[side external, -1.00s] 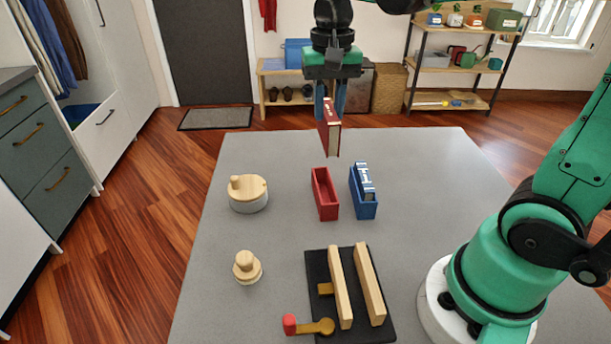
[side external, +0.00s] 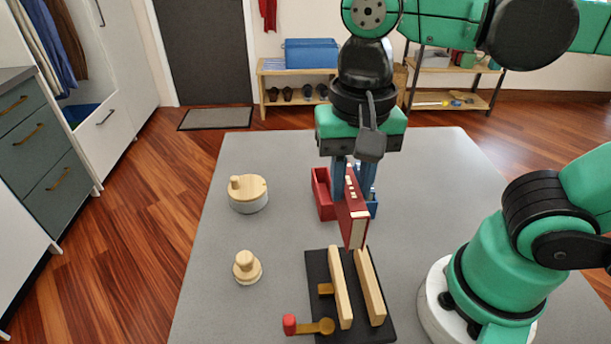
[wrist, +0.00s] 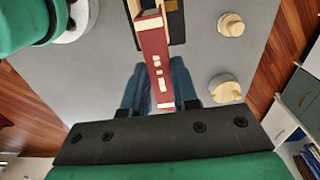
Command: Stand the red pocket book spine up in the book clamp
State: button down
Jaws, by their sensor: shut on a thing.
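My gripper (side external: 353,172) is shut on the red pocket book (side external: 353,222) and holds it in the air, its spine with pale marks facing up. In the wrist view the red book (wrist: 155,55) extends away from between the fingers (wrist: 160,88). The book clamp (side external: 317,265) is a black base with two upright wooden jaws (side external: 341,287) and a red-tipped lever (side external: 290,324). The jaws stand apart with an empty gap between them. The book's near end is above and just behind the clamp's far end in the side view.
A red holder (side external: 321,194) and a blue holder (side external: 373,208) stand behind the book, partly hidden by it and my gripper. A round wooden-lidded pot (side external: 248,194) and a small wooden knobbed piece (side external: 247,268) stand on the left of the grey table (side external: 285,145).

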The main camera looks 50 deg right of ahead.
jog(key=s+f, duration=0.1)
jog(key=s+a+f, duration=0.1)
jog(key=s, duration=0.1)
jog(key=shift+f, duration=0.4)
jog(key=shift+f, duration=1.9)
jog(key=shift+f, duration=0.25)
jog(key=shift+f, duration=1.9)
jog(key=c, duration=0.6)
grip_release()
